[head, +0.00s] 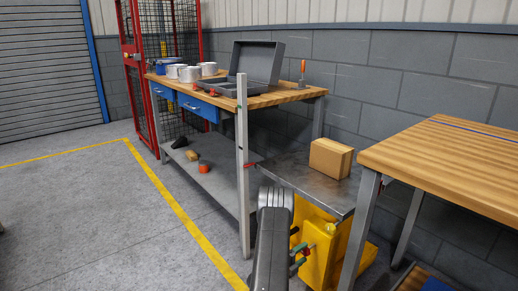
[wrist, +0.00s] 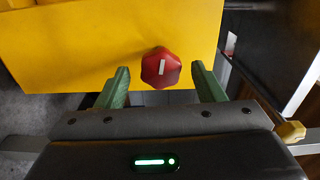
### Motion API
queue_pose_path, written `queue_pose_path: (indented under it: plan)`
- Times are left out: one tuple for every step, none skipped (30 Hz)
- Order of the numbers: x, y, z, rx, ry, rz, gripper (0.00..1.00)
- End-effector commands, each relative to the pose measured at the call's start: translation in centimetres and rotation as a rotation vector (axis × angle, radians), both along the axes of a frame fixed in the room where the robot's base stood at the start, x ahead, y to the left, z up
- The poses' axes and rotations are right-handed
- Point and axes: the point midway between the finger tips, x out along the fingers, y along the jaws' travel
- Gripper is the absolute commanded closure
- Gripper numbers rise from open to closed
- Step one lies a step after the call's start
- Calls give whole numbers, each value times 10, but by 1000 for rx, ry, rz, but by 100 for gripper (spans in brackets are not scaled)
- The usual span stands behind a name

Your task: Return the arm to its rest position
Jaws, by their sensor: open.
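My gripper (head: 300,250) is in the lower middle of the head view, at the end of my grey arm, beside a yellow unit (head: 322,258). In the wrist view its green fingers (wrist: 160,74) are spread apart. A red six-sided knob (wrist: 160,69) with a white bar shows between the fingertips, in front of the yellow surface (wrist: 90,50). A gap shows on each side of the knob, so the fingers do not close on it. The distance from fingertips to knob is hard to tell.
A steel table (head: 290,172) with a cardboard box (head: 331,158) stands just beyond my gripper. A wooden-topped table (head: 450,150) is close on the right. A workbench (head: 262,98) with an open grey case (head: 252,66) and white mugs stands behind. Open floor (head: 80,220) lies left.

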Motion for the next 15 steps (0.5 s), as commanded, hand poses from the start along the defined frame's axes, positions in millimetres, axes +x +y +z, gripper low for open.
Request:
queue_pose_path:
  plan:
    - [6, -9, -2, 0, -3, -3, 38]
    - [9, -13, -1, -1, -4, -3, 38]
    - [13, -17, -1, 0, -3, -2, 38]
    - [15, -20, -1, 0, -3, -2, 38]
    - [17, -23, -1, 0, -3, -2, 38]
    - [20, -26, -1, -1, -2, -1, 38]
    - [22, -29, -1, -1, -2, -1, 38]
    - [23, -30, 0, -2, -1, -1, 38]
    - [25, -32, 0, -1, -1, 0, 38]
    - [26, -33, 0, -1, -1, 0, 38]
    - [26, -34, 0, -1, -1, 0, 38]
    - [27, -35, 0, -1, 0, 0, 38]
    - [27, -36, 0, -1, -1, 0, 38]
    - [27, -35, 1, 0, -2, 1, 38]
    - [27, -35, 1, 2, -4, 1, 38]
